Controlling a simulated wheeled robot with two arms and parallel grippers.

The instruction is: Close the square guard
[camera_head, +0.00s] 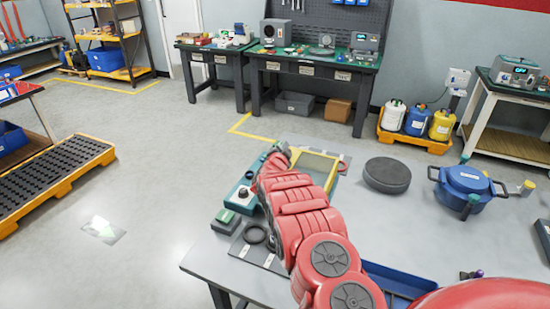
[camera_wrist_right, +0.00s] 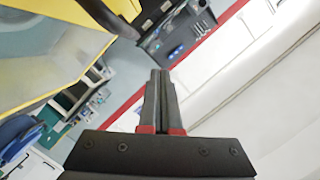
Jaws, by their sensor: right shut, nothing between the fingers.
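The square guard (camera_head: 318,166) is a yellow frame around a clear panel, on the teal test device (camera_head: 242,194) at the back of my work table. It looks tilted up, but its exact angle is hard to tell. My red right arm reaches across in front of it and hides part of the device. In the right wrist view, the guard's yellow frame (camera_wrist_right: 55,8) and clear panel fill the upper left. My right gripper (camera_wrist_right: 160,75) is shut and empty, with the guard to the left of its fingertips. Contact with the guard is not visible. My left gripper is out of view.
A black ring (camera_head: 255,234) lies on a dark mat at the table's left. A blue tray (camera_head: 398,280) is right of my arm. A dark round disc (camera_head: 387,173) and a blue lidded pot (camera_head: 466,187) are beyond, to the right.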

